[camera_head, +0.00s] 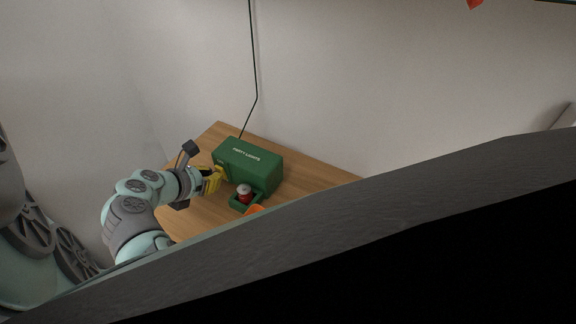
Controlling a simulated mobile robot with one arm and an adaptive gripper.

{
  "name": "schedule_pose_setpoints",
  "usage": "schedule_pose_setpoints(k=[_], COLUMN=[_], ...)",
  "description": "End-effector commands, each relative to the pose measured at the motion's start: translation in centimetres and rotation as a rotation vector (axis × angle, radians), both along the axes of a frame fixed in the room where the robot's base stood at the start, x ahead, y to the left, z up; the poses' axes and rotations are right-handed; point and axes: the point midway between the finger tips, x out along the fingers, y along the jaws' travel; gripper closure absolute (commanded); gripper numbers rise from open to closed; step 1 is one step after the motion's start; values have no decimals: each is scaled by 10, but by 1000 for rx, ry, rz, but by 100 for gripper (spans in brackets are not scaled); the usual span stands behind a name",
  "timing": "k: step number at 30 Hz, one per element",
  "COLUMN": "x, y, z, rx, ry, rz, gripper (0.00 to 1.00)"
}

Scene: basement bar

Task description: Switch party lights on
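A green box labelled "PARTY LIGHTS" (258,163) stands on a wooden table against the wall. A red knob or button with a pale top (244,191) sits in a small green tray-like part at the front of the box. My gripper (220,177), with yellow fingers, is at the box's left front end, close to it or touching; I cannot tell which. The fingers are small here and partly overlap the box, so their opening is unclear. The red part is to the right of and below the fingers in the picture.
The wooden table (307,179) has bare room right of the box. A small orange thing (255,209) lies near the red part, partly hidden by a large dark edge (400,190) across the foreground. A black cable (255,75) runs up the wall behind the box.

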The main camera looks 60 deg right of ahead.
Motion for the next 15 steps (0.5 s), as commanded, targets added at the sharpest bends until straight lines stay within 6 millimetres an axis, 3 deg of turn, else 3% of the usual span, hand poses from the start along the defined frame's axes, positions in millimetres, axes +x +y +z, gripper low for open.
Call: schedule_pose_setpoints(k=[15], x=[2], y=[-6], z=[10], rx=[73], ry=[14], rz=[6], gripper=[100])
